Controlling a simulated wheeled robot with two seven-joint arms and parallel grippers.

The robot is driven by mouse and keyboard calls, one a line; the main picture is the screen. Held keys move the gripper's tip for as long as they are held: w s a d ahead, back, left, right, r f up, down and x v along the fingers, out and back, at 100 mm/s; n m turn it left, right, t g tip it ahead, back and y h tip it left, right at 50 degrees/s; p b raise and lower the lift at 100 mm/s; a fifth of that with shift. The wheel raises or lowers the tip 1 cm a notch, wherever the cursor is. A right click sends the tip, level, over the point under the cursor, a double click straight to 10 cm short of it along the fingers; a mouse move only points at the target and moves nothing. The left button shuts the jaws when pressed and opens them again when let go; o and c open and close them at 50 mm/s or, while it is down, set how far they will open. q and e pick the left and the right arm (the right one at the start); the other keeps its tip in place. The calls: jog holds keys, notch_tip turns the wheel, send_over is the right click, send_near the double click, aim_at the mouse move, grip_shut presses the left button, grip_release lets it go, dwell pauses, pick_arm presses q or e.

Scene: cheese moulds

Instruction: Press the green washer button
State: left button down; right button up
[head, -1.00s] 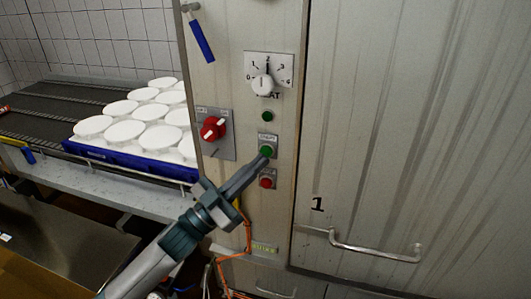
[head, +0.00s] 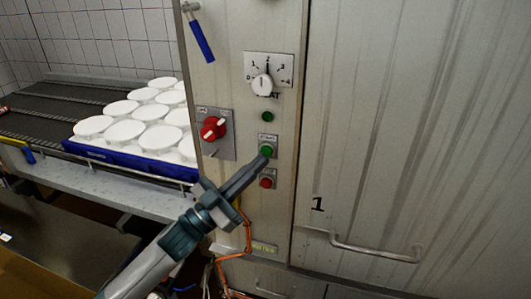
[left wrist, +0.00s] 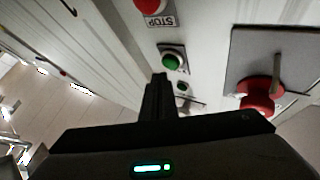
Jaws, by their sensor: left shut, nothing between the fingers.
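The green washer button (head: 266,151) sits on a small labelled plate on the pale control panel, above a red button. My left gripper (head: 260,161) is shut and empty, its fingertips just below and left of the green button. In the left wrist view the green button (left wrist: 172,62) shows just beyond the shut fingertips (left wrist: 160,79), slightly to their right. I cannot tell whether the tips touch it. My right gripper is not in view.
The red stop button (head: 267,179) is close below. A green lamp (head: 267,116) and a dial (head: 262,85) are above. A red rotary switch (head: 213,128) is left. A blue crate (head: 130,163) of white moulds stands on the conveyor. A door handle (head: 375,254) is right.

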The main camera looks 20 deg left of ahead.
pick_arm(q)
jog(key=shift+w, duration=0.9)
dwell(1.4)
jog(key=shift+s, duration=0.15)
jog(key=shift+s+p, duration=0.35)
jog(key=shift+s, duration=0.4)
jog(key=shift+s, duration=0.1)
jog(key=s+p, duration=0.1)
jog(key=s, duration=0.3)
jog(key=shift+s+a, duration=0.1)
jog(key=shift+s, duration=0.3)
dwell(0.7)
